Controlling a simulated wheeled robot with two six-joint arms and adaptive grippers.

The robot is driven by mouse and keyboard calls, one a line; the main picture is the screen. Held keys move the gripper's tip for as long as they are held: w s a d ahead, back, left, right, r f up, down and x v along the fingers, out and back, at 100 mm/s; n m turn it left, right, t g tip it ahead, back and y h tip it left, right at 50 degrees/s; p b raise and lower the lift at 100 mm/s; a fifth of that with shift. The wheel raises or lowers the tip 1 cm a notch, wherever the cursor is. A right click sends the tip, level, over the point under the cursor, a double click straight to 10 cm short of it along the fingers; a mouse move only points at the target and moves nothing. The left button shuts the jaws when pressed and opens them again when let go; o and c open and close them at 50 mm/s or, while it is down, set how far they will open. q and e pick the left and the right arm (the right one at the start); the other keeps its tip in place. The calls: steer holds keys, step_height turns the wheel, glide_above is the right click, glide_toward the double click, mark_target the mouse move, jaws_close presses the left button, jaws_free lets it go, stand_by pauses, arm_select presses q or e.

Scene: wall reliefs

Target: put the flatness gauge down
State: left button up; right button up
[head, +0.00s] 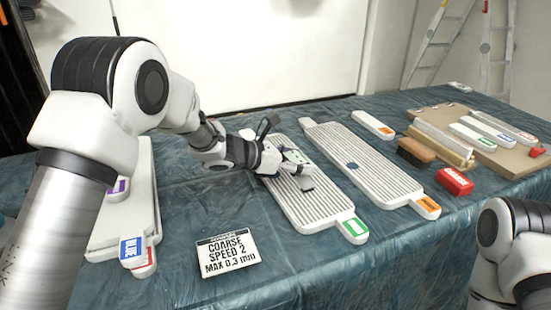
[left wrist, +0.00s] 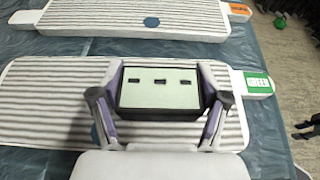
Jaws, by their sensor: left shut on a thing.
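The flatness gauge (left wrist: 160,88) is a dark block with a pale green face and three small dark slots. My left gripper (left wrist: 161,100) is shut on it, one finger at each side. In the head view the left gripper (head: 293,170) and gauge (head: 296,156) are over the ribbed white panel (head: 318,208) with the green tag (head: 353,227). That panel also shows beneath the gauge in the left wrist view (left wrist: 45,110). I cannot tell whether the gauge touches the ribs. My right gripper is out of view.
A second ribbed panel (head: 380,170) with an orange tag lies to the right. A white panel with a blue tag (head: 132,248) lies left. A sign (head: 227,254) reads coarse, speed 2, max 0.3 mm. A red block (head: 454,181), brown block (head: 416,153) and board (head: 510,160) are at right.

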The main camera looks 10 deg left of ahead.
arm_select(q)
steer(key=w+a, duration=0.1)
steer(key=a, duration=0.1)
steer(key=w+a, duration=0.2)
steer(key=w+a+p, duration=0.1)
steer(key=w+a, duration=0.1)
steer(key=shift+a+f, duration=0.15)
steer(key=shift+f, duration=0.25)
step_height(320, 180, down, 4)
steer(key=shift+r, duration=0.15)
steer(key=o, duration=1.2)
steer(key=shift+o, duration=0.2)
